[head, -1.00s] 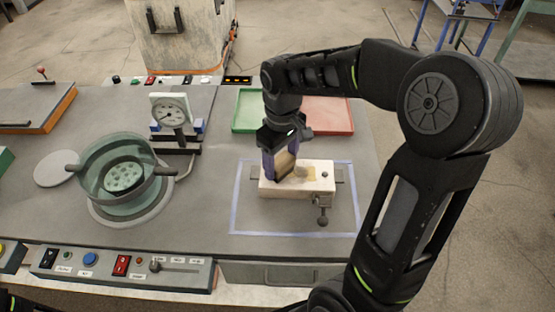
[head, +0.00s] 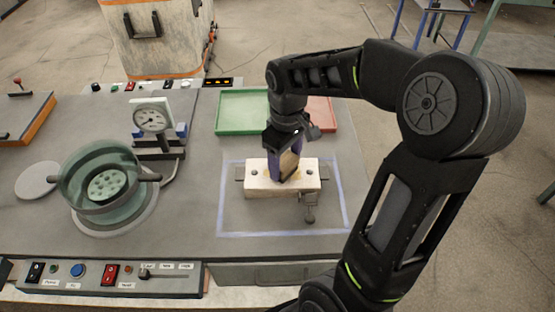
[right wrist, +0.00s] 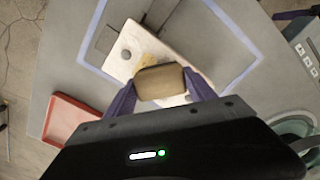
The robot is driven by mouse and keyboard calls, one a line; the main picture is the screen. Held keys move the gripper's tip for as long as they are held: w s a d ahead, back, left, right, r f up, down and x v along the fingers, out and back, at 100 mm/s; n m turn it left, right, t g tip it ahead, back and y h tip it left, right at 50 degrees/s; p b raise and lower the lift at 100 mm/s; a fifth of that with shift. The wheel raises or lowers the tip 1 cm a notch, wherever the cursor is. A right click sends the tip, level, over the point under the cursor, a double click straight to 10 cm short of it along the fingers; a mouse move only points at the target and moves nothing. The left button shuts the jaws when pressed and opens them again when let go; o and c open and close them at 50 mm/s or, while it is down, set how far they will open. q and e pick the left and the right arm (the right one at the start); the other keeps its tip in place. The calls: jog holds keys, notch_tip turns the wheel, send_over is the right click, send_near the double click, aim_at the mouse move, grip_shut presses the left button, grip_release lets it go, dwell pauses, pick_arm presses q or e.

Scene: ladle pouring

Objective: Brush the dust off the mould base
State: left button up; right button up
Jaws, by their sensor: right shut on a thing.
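The mould base (head: 262,188) is a pale, cream-coloured block with dark round holes in its top, lying inside a taped rectangle on the bench. In the right wrist view it also shows (right wrist: 128,62), with a yellowish dusty patch (right wrist: 152,58) near the brush. My right gripper (head: 284,163) has purple fingers and is shut on a tan brush (head: 290,162). The brush is over the middle of the base's top; its lower end is hidden, so contact is unclear. The brush also shows between the fingers in the right wrist view (right wrist: 161,82). My left gripper is out of view.
A green tray (head: 228,112) and a red tray (head: 320,113) lie behind the base. A clamp screw (head: 309,205) sticks out at its front. A dial gauge (head: 152,117) and a greenish pot (head: 85,190) stand left.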

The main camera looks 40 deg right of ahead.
jog(key=shift+s+d, duration=0.3)
jog(key=shift+d, duration=0.1)
jog(key=shift+s+d+f, duration=0.15)
jog(key=shift+s+d, duration=0.6)
jog(key=shift+d, duration=0.2)
jog(key=shift+s+d+f, duration=0.1)
jog(key=shift+s+d, duration=0.2)
jog(key=shift+s, duration=0.1)
jog(key=shift+w+d, duration=0.15)
jog(key=shift+c, duration=0.5)
jog(key=shift+w+d, duration=0.2)
